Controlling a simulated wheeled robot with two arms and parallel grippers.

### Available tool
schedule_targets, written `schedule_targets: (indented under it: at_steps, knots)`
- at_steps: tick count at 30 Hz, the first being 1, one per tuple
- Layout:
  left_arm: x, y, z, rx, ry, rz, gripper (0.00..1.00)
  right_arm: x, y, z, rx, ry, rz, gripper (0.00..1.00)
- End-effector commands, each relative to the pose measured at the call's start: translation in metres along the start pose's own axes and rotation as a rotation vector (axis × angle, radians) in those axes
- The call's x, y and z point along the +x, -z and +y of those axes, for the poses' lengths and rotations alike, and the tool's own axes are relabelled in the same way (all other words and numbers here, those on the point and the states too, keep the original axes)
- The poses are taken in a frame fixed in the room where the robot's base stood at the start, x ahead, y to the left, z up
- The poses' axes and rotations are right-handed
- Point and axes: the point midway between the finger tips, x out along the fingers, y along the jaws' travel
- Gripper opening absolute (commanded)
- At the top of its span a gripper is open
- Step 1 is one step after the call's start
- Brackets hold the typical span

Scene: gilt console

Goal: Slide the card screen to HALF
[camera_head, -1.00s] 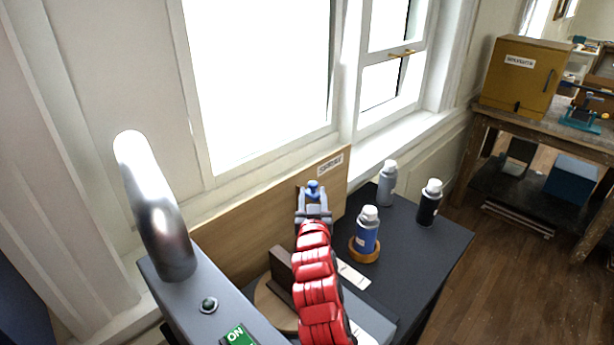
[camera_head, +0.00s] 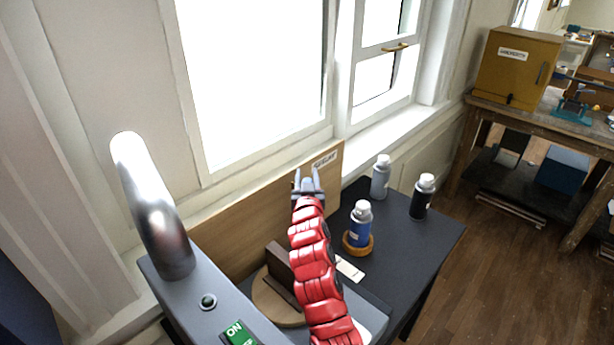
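The card screen (camera_head: 250,217) is a light wood-coloured panel standing upright below the window, with a white label near its top right corner. My red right arm reaches up from the bottom. Its gripper (camera_head: 307,181) is in front of the panel's right part, just below and left of the label. The two fingers point up with a gap between them. No held object shows clearly there, and the blue knob seen earlier is not clearly visible. Whether the fingers touch the panel cannot be told. My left gripper is out of view.
A shiny metal cylinder (camera_head: 155,210) and a green ON switch (camera_head: 238,334) are at left.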

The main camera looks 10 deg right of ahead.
Motion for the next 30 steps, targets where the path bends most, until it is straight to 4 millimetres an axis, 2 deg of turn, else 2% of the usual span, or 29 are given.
schedule_targets:
  at_steps: [1,6,30]
  knots:
    - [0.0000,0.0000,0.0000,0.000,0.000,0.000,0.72,0.0000,0.0000,0.0000,0.000,0.000,0.000,0.31]
    - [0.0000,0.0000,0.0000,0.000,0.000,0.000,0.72,-0.0001,0.0001,-0.0001,0.000,0.000,0.000,0.00]
    - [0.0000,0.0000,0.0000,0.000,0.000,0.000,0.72,-0.0002,0.0006,-0.0001,0.001,0.000,0.001,0.00]
